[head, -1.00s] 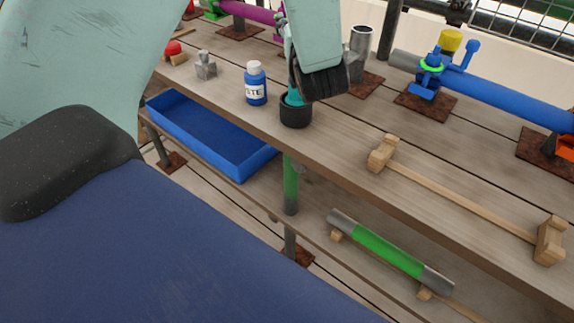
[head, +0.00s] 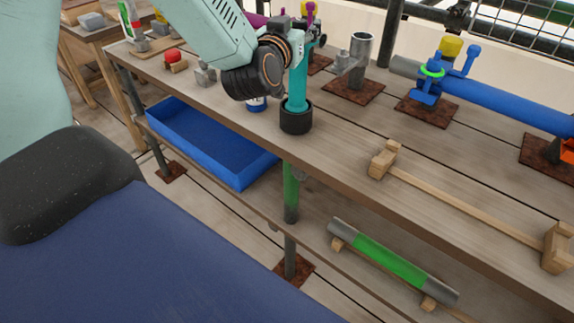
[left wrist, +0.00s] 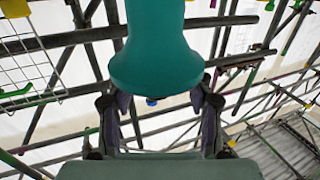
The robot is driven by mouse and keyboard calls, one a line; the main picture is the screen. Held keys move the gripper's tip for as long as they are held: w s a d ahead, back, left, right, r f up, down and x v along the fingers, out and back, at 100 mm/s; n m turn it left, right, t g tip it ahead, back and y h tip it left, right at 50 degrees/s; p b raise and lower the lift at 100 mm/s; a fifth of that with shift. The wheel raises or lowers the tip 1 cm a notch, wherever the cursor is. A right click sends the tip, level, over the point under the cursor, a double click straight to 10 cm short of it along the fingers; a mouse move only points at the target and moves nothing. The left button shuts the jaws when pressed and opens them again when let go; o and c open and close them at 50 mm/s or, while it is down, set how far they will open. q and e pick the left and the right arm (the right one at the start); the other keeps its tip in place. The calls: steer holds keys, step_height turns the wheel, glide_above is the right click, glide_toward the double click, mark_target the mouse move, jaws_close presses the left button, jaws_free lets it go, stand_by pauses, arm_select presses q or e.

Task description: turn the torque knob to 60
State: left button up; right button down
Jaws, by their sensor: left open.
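A teal upright tool (head: 298,92) stands in a black round cup or collar (head: 296,121) near the bench's front edge. Which part is the torque knob, and any scale on it, cannot be made out. My left gripper (head: 312,40) is at the tool's upper part in the head view. In the left wrist view, my left gripper (left wrist: 158,104) has its dark fingers spread apart, with a flared teal body (left wrist: 155,55) above and between them. Contact cannot be seen. My right gripper is not in view.
On the bench are a mostly hidden blue bottle (head: 256,104), a grey pipe stand (head: 360,50), a blue pipe (head: 500,98) and a wooden rack (head: 460,203). A blue tray (head: 212,148) and a green-banded tube (head: 390,260) lie below.

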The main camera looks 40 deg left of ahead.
arm_select(q)
steer(key=shift+m+h, duration=0.4)
steer(key=shift+h, duration=0.2)
steer(key=s+d+p, duration=0.1)
steer(key=s+p, duration=0.1)
steer(key=s, duration=0.5)
steer(key=s+d+f+g+h, duration=0.1)
steer(key=s+d+f+g, duration=0.2)
steer(key=f, duration=0.5)
steer(key=s+d+f+m+g+h, duration=0.1)
steer(key=s+d+f+g, duration=0.2)
steer(key=f, duration=0.6)
steer(key=s+d+f+m+g+h, duration=0.1)
steer(key=s+d+f+g+h, duration=0.1)
steer(key=s+f, duration=0.4)
steer(key=shift+d+f+g, duration=0.6)
steer(key=shift+d+f, duration=0.1)
steer(key=shift+f, duration=1)
steer(key=shift+w, duration=0.1)
